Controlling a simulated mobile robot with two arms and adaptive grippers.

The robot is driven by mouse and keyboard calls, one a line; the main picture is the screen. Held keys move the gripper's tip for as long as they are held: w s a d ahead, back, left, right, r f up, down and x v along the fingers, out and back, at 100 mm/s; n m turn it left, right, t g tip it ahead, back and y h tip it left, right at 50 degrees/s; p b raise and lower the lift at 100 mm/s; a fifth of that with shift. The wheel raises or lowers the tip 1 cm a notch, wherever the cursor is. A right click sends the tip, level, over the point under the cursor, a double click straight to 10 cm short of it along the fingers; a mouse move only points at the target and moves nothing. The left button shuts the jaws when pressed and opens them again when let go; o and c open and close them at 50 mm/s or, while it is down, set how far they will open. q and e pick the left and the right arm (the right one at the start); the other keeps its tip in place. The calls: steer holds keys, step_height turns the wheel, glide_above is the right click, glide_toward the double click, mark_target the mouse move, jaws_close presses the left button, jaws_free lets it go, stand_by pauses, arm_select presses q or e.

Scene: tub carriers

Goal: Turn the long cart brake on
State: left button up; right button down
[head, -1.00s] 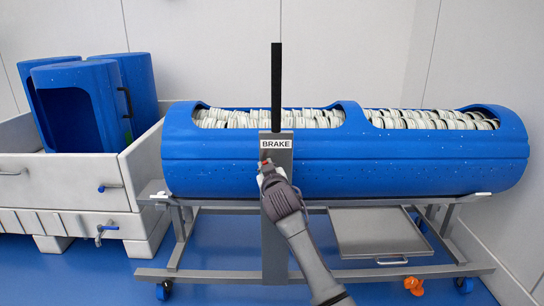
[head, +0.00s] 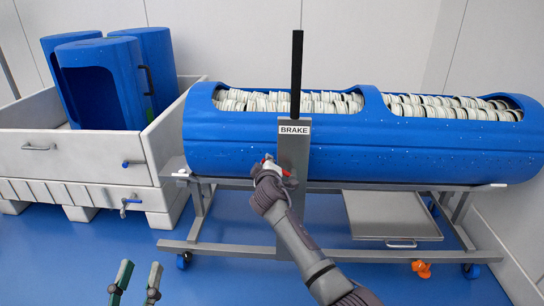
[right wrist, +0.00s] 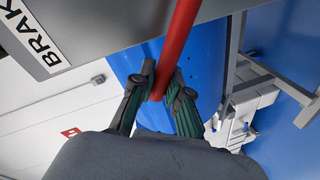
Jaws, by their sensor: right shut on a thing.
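The long cart (head: 230,248) is a grey frame carrying a long blue tub (head: 360,150). An upright grey post with a BRAKE label (head: 294,131) stands at its front. My right gripper (head: 270,168) is at the post, just below the label. In the right wrist view its fingers (right wrist: 162,92) are shut on a red brake lever (right wrist: 182,30), which runs between them. In the head view only small red parts of the lever show; my gripper hides the rest. My left gripper (head: 137,285) shows at the bottom left, open and empty, with fingers apart, away from the cart.
A white bin (head: 60,160) with several blue upright tubs (head: 105,85) stands to the left. A black bar (head: 297,70) rises above the post. An orange object (head: 421,268) lies on the floor under the cart. The blue floor at front left is clear.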

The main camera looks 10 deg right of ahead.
steer(key=shift+a+f+n, duration=0.3)
steer(key=shift+f+n, duration=0.2)
steer(key=shift+n, duration=0.1)
steer(key=shift+w+a+f+n+g, duration=0.1)
steer(key=shift+a+f+n+g, duration=0.15)
steer(key=shift+f+n, duration=0.25)
steer(key=c, duration=1.1)
jaws_free()
steer(key=shift+f, duration=0.1)
steer(key=shift+c, duration=0.2)
steer(key=v, duration=1.2)
steer(key=shift+a, duration=0.2)
